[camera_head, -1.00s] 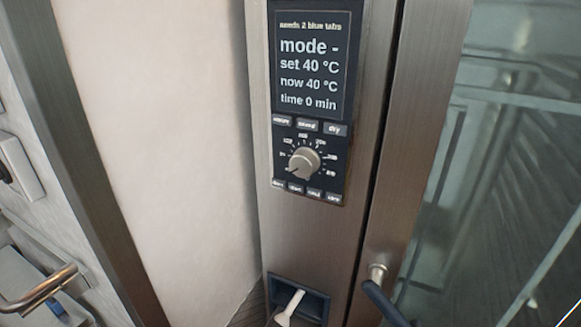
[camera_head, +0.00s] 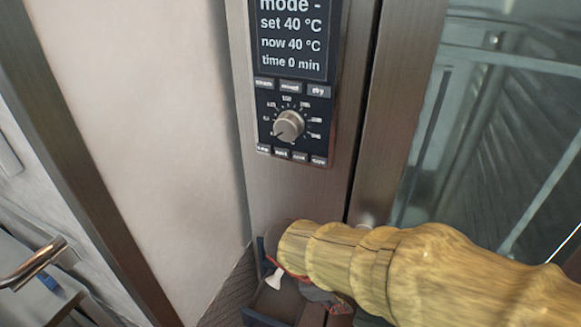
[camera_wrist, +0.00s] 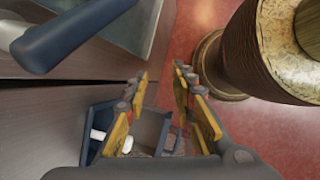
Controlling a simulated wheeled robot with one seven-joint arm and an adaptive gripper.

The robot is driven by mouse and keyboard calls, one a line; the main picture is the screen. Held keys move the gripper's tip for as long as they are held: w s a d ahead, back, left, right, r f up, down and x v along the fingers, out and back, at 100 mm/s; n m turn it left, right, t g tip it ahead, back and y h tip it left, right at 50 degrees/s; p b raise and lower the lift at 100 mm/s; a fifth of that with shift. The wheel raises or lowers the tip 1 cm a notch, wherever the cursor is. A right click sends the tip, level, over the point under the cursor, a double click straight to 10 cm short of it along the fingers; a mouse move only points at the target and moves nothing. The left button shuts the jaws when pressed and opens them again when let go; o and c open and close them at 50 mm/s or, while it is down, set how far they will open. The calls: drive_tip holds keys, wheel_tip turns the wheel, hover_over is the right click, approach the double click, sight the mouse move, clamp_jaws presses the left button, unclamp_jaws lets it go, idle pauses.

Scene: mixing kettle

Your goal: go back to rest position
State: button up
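My gripper (camera_wrist: 160,85) shows in the wrist view with its two yellow-padded fingers apart and nothing held between them. Beyond the fingers is a pulled-out dark blue drawer (camera_wrist: 97,118) with a small white piece at its left. In the head view my wood-coloured arm reaches in from the right and ends near the drawer (camera_head: 262,318) below the control panel. The white piece (camera_head: 275,280) stands at the drawer's left. My fingers are mostly hidden there.
The steel appliance's control panel (camera_head: 292,90) reads set 40 °C, now 40 °C, time 0 min. Its glass door (camera_head: 480,130) is at the right. A blue door handle (camera_wrist: 70,35) lies close at the upper left of the wrist view. Red floor (camera_wrist: 285,135) shows at right.

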drive_tip(key=s+d+r+m+t+y, duration=0.2)
drive_tip(key=s+d+r+m, duration=0.1)
drive_tip(key=r+m, duration=0.3)
drive_tip(key=s+d+r+m+t+y, duration=0.2)
drive_tip(key=s+d+r+m+y, duration=0.1)
drive_tip(key=m, duration=0.7)
wheel_tip(320, 180, up, 4)
drive_tip(key=shift+s+d+f+m, duration=0.15)
drive_tip(key=shift+s+d+m, duration=0.15)
drive_tip(key=shift+s+d, duration=0.6)
